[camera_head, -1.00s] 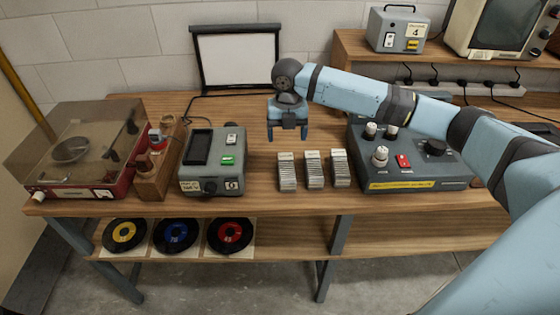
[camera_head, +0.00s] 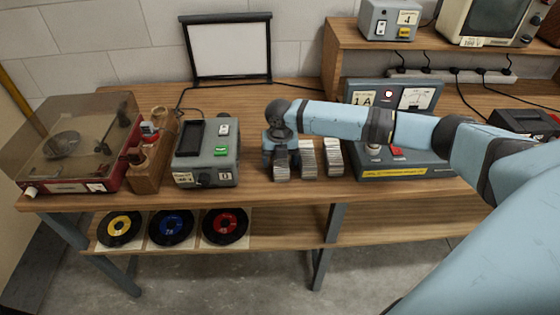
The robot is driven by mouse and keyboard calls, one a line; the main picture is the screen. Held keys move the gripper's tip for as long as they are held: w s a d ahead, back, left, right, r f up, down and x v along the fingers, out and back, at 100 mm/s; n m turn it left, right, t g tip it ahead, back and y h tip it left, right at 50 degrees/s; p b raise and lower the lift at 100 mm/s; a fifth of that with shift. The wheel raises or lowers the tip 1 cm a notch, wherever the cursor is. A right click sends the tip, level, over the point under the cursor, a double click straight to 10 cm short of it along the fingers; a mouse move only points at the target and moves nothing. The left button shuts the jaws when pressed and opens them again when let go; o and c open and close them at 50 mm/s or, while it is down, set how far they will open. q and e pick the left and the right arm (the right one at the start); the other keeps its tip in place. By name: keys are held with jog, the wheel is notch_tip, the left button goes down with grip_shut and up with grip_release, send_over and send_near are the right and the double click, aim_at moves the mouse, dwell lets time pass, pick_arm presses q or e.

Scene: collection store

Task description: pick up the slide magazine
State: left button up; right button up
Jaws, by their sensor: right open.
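Three grey ridged slide magazines stand side by side on the wooden table: a left one (camera_head: 281,170), a middle one (camera_head: 307,160) and a right one (camera_head: 333,158). My right gripper (camera_head: 281,151) points down at the left magazine, with its open fingers at that magazine's upper, far part. The fingers hide some of it, and I cannot tell whether they touch it. My left gripper is out of view.
A grey device (camera_head: 207,158) with a green button stands left of the magazines. A control box (camera_head: 405,168) stands close on their right, partly behind my arm. A framed white screen (camera_head: 228,49) is at the back. A turntable (camera_head: 68,145) is far left.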

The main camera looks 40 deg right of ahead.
jog(key=c, duration=1.1)
jog(key=shift+r, duration=0.15)
